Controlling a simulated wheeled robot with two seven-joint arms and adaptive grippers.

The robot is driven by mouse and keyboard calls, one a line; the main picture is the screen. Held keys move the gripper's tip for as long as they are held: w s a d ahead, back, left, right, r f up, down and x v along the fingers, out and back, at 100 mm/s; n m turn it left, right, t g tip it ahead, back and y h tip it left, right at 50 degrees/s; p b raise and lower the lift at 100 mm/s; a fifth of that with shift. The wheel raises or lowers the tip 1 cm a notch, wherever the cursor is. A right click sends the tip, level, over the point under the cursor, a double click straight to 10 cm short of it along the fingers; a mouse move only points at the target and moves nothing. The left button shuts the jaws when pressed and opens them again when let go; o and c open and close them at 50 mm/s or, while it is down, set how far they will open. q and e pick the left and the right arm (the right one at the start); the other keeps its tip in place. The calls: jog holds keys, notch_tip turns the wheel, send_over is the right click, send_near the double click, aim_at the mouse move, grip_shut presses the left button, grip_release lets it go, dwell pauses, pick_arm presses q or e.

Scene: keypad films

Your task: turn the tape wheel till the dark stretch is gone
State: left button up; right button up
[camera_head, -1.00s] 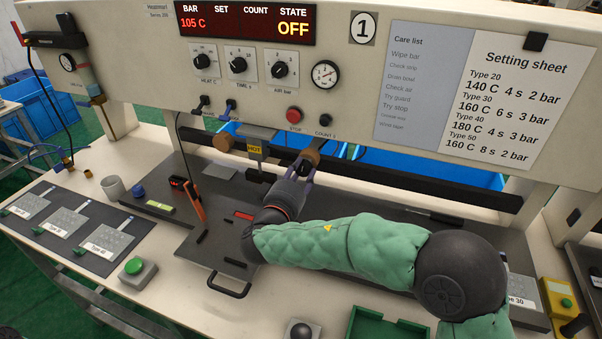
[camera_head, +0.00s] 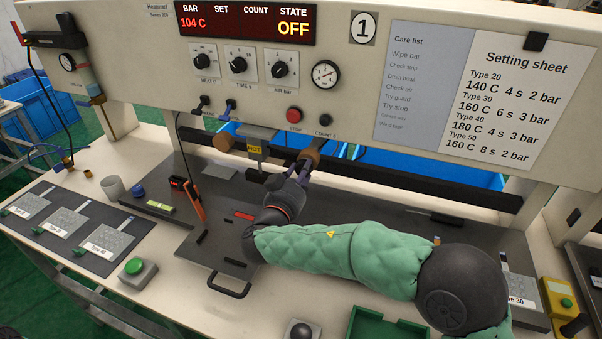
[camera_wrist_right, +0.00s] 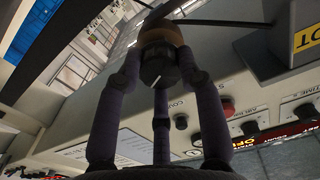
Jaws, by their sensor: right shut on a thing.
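The tape wheel appears as a dark knob with a brown roll behind it (camera_head: 310,155), under the machine's front panel, right of the HOT label. In the right wrist view the dark knob (camera_wrist_right: 157,68) sits between my fingers, with the brown roll just beyond it. My right gripper (camera_head: 301,166) is shut on this knob; its fingers also show around it in the right wrist view (camera_wrist_right: 160,85). A second brown roll (camera_head: 224,142) is left of the heating bar. I cannot make out a dark stretch on the tape. My left gripper is not in view.
The heating bar with its yellow HOT label (camera_head: 254,149) is close left of my right gripper. The display (camera_head: 246,22) reads 104 C and OFF. A red-handled tool (camera_head: 192,204) stands on the left. A green button box (camera_head: 135,270) sits at front left.

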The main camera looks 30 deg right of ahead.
jog(key=m, duration=0.8)
jog(key=shift+m, duration=0.4)
jog(key=shift+r+m, duration=0.1)
jog(key=shift+m, duration=0.2)
jog(key=o, duration=1.1)
jog(key=shift+o, duration=0.2)
jog(key=shift+s, duration=0.1)
jog(key=v, duration=1.2)
